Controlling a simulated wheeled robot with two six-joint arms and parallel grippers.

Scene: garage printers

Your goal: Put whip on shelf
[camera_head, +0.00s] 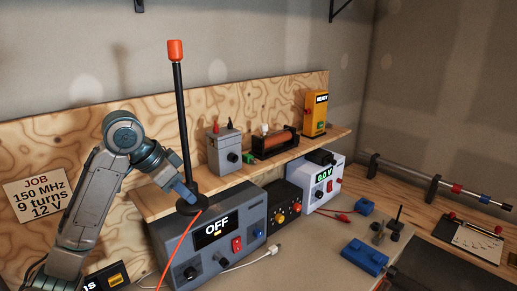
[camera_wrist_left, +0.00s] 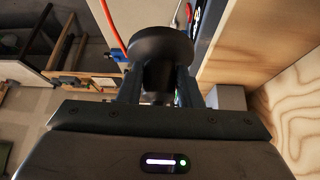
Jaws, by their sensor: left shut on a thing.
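The whip is a black upright rod (camera_head: 181,115) with an orange tip (camera_head: 175,50) and a round dark base (camera_head: 192,204). An orange cable hangs from the base. My left gripper (camera_head: 184,192) is shut on the whip just above its base. In the left wrist view the dark round base (camera_wrist_left: 160,44) shows between the fingers (camera_wrist_left: 158,85). The wooden shelf (camera_head: 153,204) runs along the back wall. In the head view the base overlaps the shelf's front edge at its left part; I cannot tell whether it touches. My right gripper is not in view.
On the shelf stand a grey box (camera_head: 224,152), a coil unit (camera_head: 275,143) and a yellow meter (camera_head: 315,113). Below are a grey supply reading OFF (camera_head: 215,232), a black knob box (camera_head: 287,206) and a white supply (camera_head: 321,182). The shelf's left end looks clear.

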